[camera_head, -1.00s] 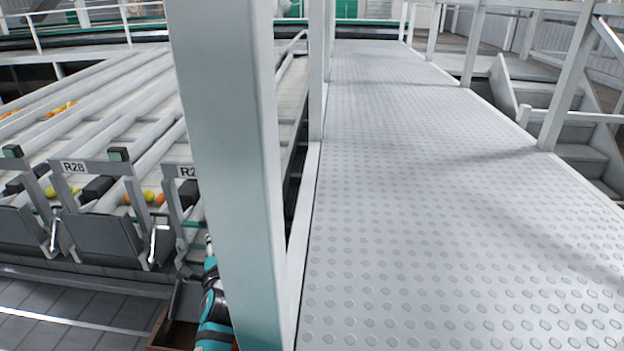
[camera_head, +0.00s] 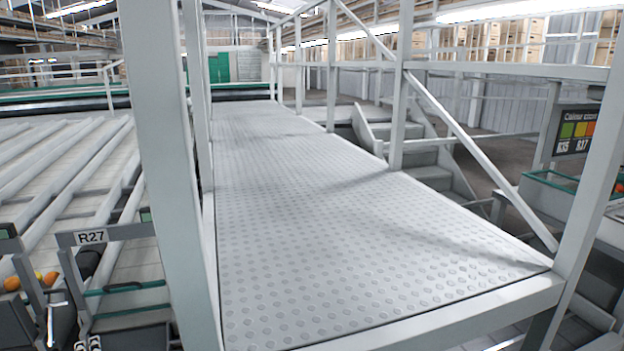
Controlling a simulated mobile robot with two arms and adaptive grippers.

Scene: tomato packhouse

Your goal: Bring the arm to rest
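Neither of my grippers can be made out in the head view, and no arm is clearly visible. A pale upright post (camera_head: 172,170) stands close in front of me and hides part of what lies behind it. The state of both grippers is hidden from me.
A studded walkway (camera_head: 330,230) with railings runs ahead, with steps (camera_head: 430,172) at its right. Sorting lanes (camera_head: 65,185) lie at left, with an R27 label (camera_head: 91,238) and several tomatoes (camera_head: 12,284). A colour sign (camera_head: 577,131) hangs at right.

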